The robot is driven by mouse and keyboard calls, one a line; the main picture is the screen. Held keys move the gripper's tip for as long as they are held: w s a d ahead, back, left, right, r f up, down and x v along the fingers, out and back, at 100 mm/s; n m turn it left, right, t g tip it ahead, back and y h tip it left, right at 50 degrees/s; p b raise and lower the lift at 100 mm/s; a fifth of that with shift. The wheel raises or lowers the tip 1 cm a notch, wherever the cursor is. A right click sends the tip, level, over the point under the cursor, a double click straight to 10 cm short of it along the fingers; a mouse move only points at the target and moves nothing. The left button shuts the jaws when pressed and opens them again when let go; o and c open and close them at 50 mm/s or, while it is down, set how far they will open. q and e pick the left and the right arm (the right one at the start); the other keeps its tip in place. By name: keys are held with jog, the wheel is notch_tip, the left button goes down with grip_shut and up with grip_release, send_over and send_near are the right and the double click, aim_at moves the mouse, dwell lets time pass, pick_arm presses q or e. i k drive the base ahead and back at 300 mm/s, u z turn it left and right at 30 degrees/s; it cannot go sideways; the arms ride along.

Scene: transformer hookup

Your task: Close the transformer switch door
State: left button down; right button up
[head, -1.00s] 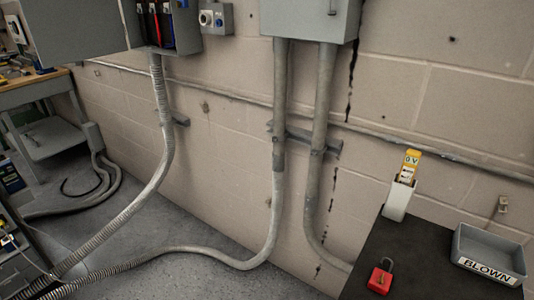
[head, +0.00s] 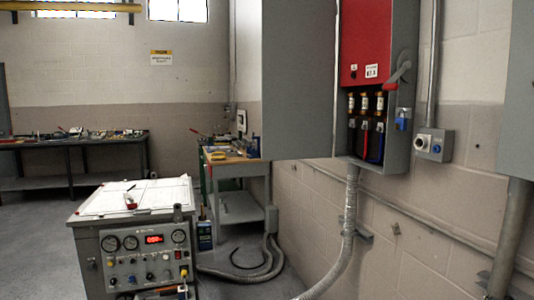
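The transformer switch box (head: 400,157) is on the wall at the right of the head view. Its grey door (head: 298,80) stands wide open, swung out to the left. Inside are a red panel (head: 366,40), a row of fuses (head: 365,103) and black, red and blue cables (head: 366,143) below them. A red-tipped lever (head: 397,77) and a blue padlock-like piece (head: 402,121) are on the box's right side. Neither of my grippers shows in this view.
A grey instrument cart (head: 140,262) with gauges and papers stands at lower left. A workbench (head: 232,168) stands behind the door and another bench (head: 75,143) at the far left. A small button box (head: 434,144) and conduit (head: 348,225) are by the switch box.

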aim_at(299, 37)
jog(key=i, duration=3)
jog(key=z, duration=0.5)
